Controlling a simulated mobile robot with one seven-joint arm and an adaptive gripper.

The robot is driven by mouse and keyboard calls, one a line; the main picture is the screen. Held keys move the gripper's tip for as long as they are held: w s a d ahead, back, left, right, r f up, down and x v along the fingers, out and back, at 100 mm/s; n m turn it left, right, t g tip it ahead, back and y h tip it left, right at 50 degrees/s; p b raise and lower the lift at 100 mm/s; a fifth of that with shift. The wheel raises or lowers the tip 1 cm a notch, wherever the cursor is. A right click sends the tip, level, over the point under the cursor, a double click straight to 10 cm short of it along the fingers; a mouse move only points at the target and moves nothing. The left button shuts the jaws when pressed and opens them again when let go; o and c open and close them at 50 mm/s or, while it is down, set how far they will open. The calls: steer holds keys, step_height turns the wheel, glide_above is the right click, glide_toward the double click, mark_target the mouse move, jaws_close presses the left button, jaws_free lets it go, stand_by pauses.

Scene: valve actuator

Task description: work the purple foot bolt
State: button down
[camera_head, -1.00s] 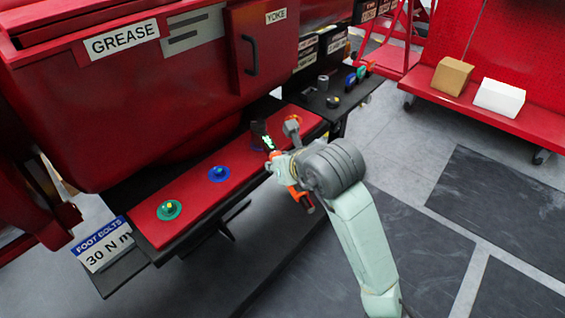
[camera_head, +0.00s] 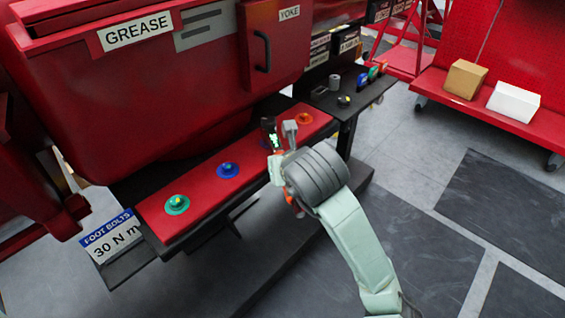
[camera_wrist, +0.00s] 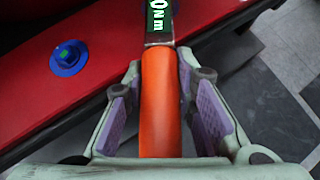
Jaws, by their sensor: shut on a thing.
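My gripper (camera_head: 278,166) is shut on the orange handle of a torque wrench (camera_wrist: 160,105), held between its purple-padded fingers. The wrench's dark body with a lit green display (camera_head: 270,133) extends past the fingers over the red foot plate (camera_head: 205,178). In the wrist view the display shows "N m" with a 0 before it; its top is cut off. A small bluish-purple patch shows beside the wrench in the head view, probably the purple foot bolt, mostly hidden. The wrench's far end is out of the wrist view, so I cannot tell whether it touches the bolt.
A blue bolt (camera_head: 228,170), a green bolt (camera_head: 177,203) and an orange bolt (camera_head: 303,118) sit on the same plate. A sign (camera_head: 110,237) reads FOOT BOLTS 30 N m. A dark side shelf (camera_head: 345,100) holds small parts. Floor at right is open.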

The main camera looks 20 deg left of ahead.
steer(key=shift+s+a+m+t+h+b, duration=0.5)
steer(key=shift+s+a+m+h+b, duration=0.2)
steer(key=shift+a+m+b, duration=0.35)
steer(key=shift+r+p, duration=0.15)
steer(key=shift+p, duration=0.2)
steer(key=shift+a, duration=0.15)
stand_by(0.5)
